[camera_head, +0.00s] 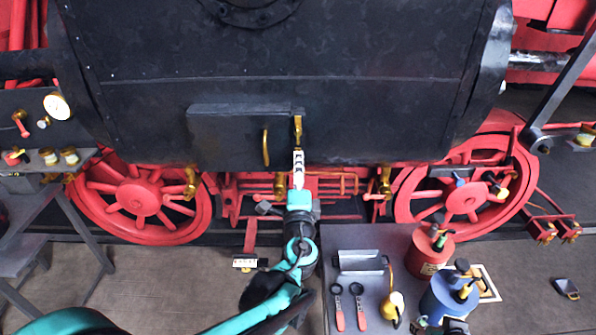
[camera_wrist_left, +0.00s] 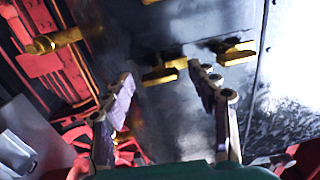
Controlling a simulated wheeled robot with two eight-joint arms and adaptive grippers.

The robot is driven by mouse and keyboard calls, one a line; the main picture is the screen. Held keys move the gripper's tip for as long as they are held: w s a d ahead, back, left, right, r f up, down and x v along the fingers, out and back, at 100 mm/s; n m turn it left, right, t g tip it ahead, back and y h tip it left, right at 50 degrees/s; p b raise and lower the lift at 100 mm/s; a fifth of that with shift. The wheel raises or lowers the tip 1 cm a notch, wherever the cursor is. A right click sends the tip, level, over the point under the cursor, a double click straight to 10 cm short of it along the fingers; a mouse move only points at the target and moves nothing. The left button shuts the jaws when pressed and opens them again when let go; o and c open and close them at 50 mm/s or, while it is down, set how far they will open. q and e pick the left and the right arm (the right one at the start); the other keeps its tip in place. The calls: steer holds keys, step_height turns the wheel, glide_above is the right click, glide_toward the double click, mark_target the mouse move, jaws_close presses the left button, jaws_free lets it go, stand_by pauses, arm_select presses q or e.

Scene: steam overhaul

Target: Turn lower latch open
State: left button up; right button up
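A black box-like door (camera_head: 225,135) sits low on the dark boiler. It carries a curved brass handle (camera_head: 265,147) and, at its right edge, an upright brass latch (camera_head: 298,127). My left gripper (camera_head: 298,156) is just below the latch and reaches up toward it. In the left wrist view the gripper (camera_wrist_left: 160,76) has its two fingers spread, with nothing held. A brass piece (camera_wrist_left: 165,71) shows beyond the gap between the fingertips, and another brass piece (camera_wrist_left: 235,53) lies to its right. I cannot tell which one is the latch, or whether a finger touches it.
Red wheels (camera_head: 140,197) (camera_head: 465,195) flank the boiler below. A grey table (camera_head: 345,240) at front right holds two red-handled tools (camera_head: 338,310), a red can (camera_head: 428,255) and a blue can (camera_head: 447,298). A grey bench (camera_head: 35,225) stands at left.

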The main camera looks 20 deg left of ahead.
arm_select(q)
steer(key=shift+s, duration=0.1)
steer(key=v, duration=1.2)
steer(key=shift+f, duration=0.1)
steer(key=s+a+f+n+g+y+b, duration=0.1)
steer(key=s+a+f+n+g+b, duration=0.2)
steer(key=f, duration=0.5)
steer(key=s+a+f+n+g+b, duration=0.1)
steer(key=a+f+n+g+b, duration=0.2)
steer(key=a+f+n+g, duration=0.25)
steer(key=s+d+f+n+g+h+b, duration=0.1)
steer(key=s+d+f+n+h+b, duration=0.1)
steer(key=f, duration=0.4)
steer(key=s+d+f+n+g+h+b, duration=0.1)
steer(key=s+d+f+n+h+b, duration=0.1)
steer(key=s+f+n+h+b, duration=0.2)
steer(key=s+f, duration=0.3)
steer(key=shift+d+f+g, duration=0.3)
steer(key=shift+d+g, duration=0.05)
steer(key=shift+d, duration=0.05)
steer(key=shift+n, duration=0.25)
